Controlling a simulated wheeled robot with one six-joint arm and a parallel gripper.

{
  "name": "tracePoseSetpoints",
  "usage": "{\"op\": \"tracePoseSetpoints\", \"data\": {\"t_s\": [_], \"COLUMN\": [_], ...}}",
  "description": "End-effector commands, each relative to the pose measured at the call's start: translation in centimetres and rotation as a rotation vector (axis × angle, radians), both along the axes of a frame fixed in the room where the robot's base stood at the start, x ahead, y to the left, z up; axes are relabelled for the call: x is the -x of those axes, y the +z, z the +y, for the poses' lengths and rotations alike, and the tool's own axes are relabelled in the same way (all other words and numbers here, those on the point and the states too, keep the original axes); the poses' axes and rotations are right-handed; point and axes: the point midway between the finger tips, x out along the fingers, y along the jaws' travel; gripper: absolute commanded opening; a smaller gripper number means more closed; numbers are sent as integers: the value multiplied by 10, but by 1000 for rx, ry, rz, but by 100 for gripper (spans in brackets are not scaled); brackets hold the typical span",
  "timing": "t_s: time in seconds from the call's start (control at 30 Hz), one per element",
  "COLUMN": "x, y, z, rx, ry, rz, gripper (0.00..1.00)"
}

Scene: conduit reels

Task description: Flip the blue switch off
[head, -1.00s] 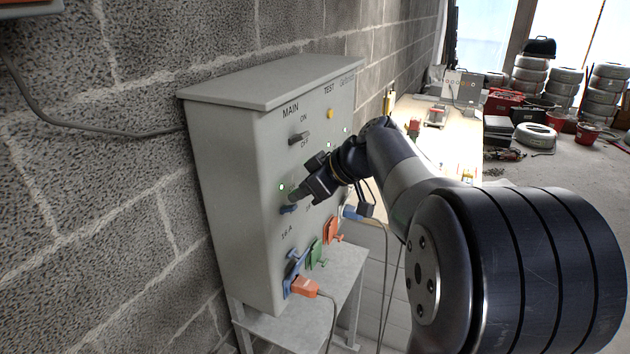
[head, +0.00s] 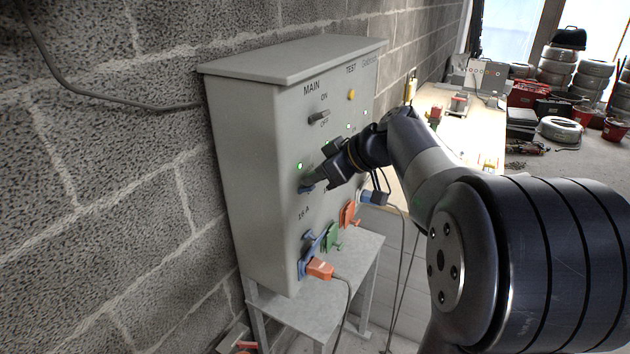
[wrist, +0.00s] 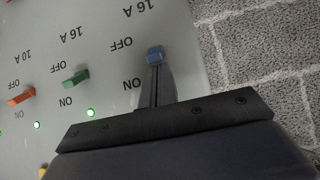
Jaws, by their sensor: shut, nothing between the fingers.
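The blue switch (wrist: 155,54) is a small lever on the grey panel, seen upside down in the wrist view, beside its OFF and ON labels. My gripper (wrist: 156,72) is shut and empty, its fingertips right at the lever on the ON-label side. I cannot tell whether they touch it. In the head view the blue switch (head: 306,189) shows just below the tips of my gripper (head: 307,178), which partly hide it. A green lamp (head: 300,166) beside it is lit.
The grey box (head: 250,180) stands on a grey stand against a block wall. A green switch (wrist: 76,77) and an orange switch (wrist: 22,97) sit beside the blue one. Below are sockets and an orange plug (head: 320,269) with a cable. A main switch (head: 319,116) is higher up.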

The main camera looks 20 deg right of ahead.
Motion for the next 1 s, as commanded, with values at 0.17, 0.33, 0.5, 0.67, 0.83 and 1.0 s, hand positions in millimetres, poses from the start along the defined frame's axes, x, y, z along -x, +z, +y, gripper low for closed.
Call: {"op": "tracePoseSetpoints", "data": {"t_s": [0.17,0.33,0.5,0.67,0.83,1.0], "x": [1,1,2,2,3,4], "y": [-2,-3,-4,-5,-6,-7], "z": [-1,-2,-2,-3,-3,-4], "rx": [-11,-25,-40,-54,-71,-90], "ry": [-1,-2,-2,-1,-1,0], "rz": [-13,-27,-42,-57,-74,-91], "gripper": [0,0,0,0,0,0]}}
